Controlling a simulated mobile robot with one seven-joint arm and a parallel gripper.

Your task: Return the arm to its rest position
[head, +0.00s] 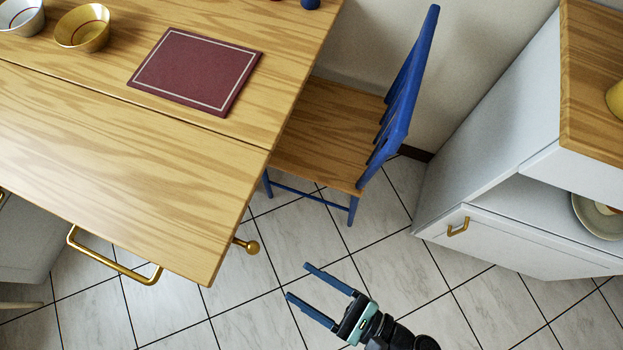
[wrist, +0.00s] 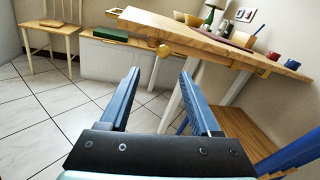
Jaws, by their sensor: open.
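My gripper (head: 300,283) has two blue fingers, spread apart with nothing between them. In the head view it hangs over the tiled floor at the bottom centre, right of the table's corner and below the blue chair. In the wrist view my gripper (wrist: 160,92) shows from behind, with its open fingers pointing toward the table and floor. The rest of my arm runs off the bottom edge of the head view.
A wooden table (head: 110,165) fills the left, with a brass handle (head: 115,262), a brass knob (head: 246,244), a red placemat (head: 195,70) and bowls. A blue chair (head: 325,135) and white cabinet (head: 490,230) stand nearby. Tiled floor (head: 390,270) lies open between.

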